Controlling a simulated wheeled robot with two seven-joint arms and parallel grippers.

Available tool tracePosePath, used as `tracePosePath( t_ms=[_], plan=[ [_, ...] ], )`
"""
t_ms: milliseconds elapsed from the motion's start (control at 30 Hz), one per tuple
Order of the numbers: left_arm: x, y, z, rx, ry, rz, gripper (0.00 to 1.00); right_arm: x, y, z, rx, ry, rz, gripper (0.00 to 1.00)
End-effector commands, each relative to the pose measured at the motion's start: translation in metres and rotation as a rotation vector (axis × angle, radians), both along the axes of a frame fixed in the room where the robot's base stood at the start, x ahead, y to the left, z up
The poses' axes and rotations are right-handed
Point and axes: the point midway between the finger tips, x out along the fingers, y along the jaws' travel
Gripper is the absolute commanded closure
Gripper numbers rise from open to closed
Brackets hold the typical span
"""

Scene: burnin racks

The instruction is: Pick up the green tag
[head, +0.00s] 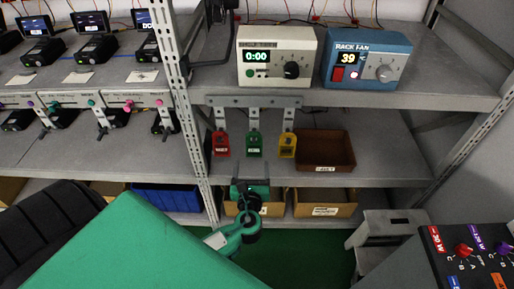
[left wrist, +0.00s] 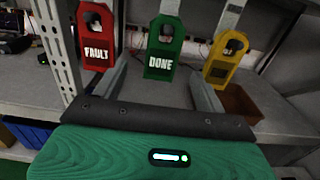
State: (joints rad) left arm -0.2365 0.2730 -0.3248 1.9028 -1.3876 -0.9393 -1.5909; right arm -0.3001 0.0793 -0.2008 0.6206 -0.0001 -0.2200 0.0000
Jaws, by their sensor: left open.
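The green tag (head: 254,145) hangs from the middle hook of a grey rail under the upper shelf. In the left wrist view the green tag (left wrist: 163,48) reads DONE and hangs ahead, between the two fingers in the picture. My left gripper (head: 250,188) is open and empty, just below and in front of the green tag. In the left wrist view the left gripper's (left wrist: 158,78) fingers stand apart on either side of the tag's lower part; I cannot tell if they touch it. My right gripper does not show.
A red FAULT tag (left wrist: 96,36) hangs left of the green one, a yellow tag (left wrist: 233,45) right. A brown tray (head: 325,166) sits on the shelf at the right. A timer box (head: 276,42) and rack fan box (head: 366,58) stand above. A shelf post (head: 185,100) rises at left.

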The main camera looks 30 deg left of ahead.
Motion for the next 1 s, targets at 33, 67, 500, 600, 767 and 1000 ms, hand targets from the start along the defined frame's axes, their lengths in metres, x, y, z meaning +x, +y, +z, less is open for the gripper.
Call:
tracePosePath(
  t_ms=[33,67,500,600,767,1000],
  plan=[
    [0.010,0.006,0.003,0.003,-0.002,0.000,0.27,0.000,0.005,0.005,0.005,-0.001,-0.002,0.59],
    [0.015,0.009,0.004,0.002,-0.002,0.000,0.27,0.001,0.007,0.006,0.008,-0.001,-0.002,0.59],
    [0.056,0.031,0.006,-0.001,0.000,0.000,0.27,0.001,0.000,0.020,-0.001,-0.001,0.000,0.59],
    [0.070,0.037,0.008,-0.001,0.000,0.000,0.27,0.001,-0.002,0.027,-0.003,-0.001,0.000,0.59],
    [0.084,0.046,0.005,-0.001,0.002,-0.001,0.27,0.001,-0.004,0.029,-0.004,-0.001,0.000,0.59],
    [0.086,0.048,0.003,-0.003,0.002,-0.001,0.27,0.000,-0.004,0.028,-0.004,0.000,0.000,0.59]
  ],
)
